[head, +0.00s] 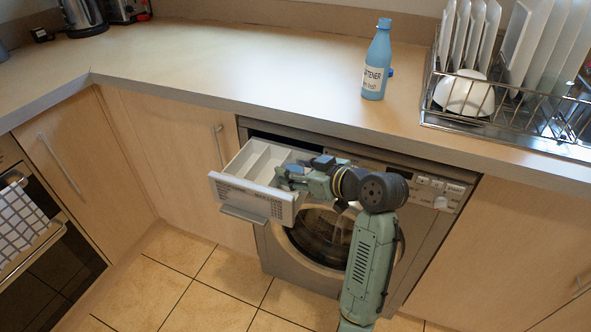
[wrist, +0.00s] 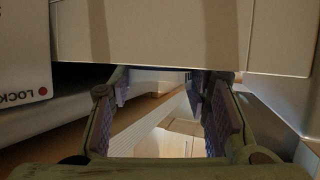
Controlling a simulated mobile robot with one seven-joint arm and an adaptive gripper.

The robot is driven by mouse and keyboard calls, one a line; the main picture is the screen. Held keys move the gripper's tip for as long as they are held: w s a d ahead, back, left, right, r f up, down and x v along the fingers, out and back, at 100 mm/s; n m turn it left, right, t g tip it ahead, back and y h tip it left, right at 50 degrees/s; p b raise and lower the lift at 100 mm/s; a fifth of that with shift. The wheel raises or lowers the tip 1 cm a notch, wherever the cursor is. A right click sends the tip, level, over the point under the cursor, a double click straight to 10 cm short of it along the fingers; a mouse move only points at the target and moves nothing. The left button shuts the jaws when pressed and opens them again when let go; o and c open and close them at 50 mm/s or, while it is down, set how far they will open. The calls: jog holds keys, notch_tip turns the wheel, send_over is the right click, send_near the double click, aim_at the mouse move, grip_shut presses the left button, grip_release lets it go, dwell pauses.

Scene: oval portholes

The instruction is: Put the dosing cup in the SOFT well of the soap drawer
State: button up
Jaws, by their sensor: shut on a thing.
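The soap drawer (head: 254,204) is pulled out of the washing machine, its pale compartments open upward. My gripper (head: 284,178) is at the drawer's right front corner. No cup shows between the fingers. A small blue thing (head: 391,72), perhaps the dosing cup, stands on the counter, partly hidden by the blue softener bottle (head: 376,65). The SOFT marking cannot be read.
A dish rack (head: 510,105) with plates and a bowl stands on the counter at right. A kettle (head: 84,17) is at the back left. The counter left of the bottle is clear. The counter edge overhangs the washing machine (head: 400,250).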

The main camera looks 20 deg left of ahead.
jog(key=shift+f, duration=0.2)
jog(key=shift+f+b, duration=0.35)
jog(key=shift+f, duration=0.05)
jog(key=shift+f, duration=0.1)
